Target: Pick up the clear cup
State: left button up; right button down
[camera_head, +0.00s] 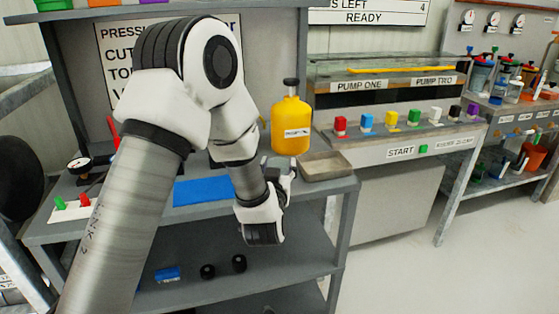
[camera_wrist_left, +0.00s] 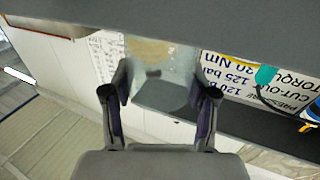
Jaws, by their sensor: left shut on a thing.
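My left arm reaches across the grey bench in the head view. My left gripper (camera_head: 281,172) is at the bench's front right, beside a shallow tan tray. In the left wrist view the two fingers of the gripper (camera_wrist_left: 160,98) stand on either side of a see-through shape, the clear cup (camera_wrist_left: 165,82), and are shut on it. The cup is faint against the background, with a tan round patch showing at its far end. In the head view I cannot make the cup out clearly at the gripper.
A yellow bottle (camera_head: 291,125) stands behind the gripper, and the tan tray (camera_head: 326,166) is just right of it. A blue mat (camera_head: 202,191) lies on the bench. The pump console (camera_head: 400,140) with coloured knobs is further right. Floor at right is clear.

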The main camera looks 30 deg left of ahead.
pick_arm(q)
jog(key=p+v, duration=1.2)
jog(key=v, duration=0.3)
jog(key=w+d+m+t+h+p, duration=0.2)
jog(key=w+d+m+h+p, duration=0.3)
jog(key=w+d+h, duration=0.3)
jog(key=d+p, duration=0.1)
jog(key=d, duration=0.2)
jog(key=shift+w+r, duration=0.2)
jog(key=shift+w, duration=0.15)
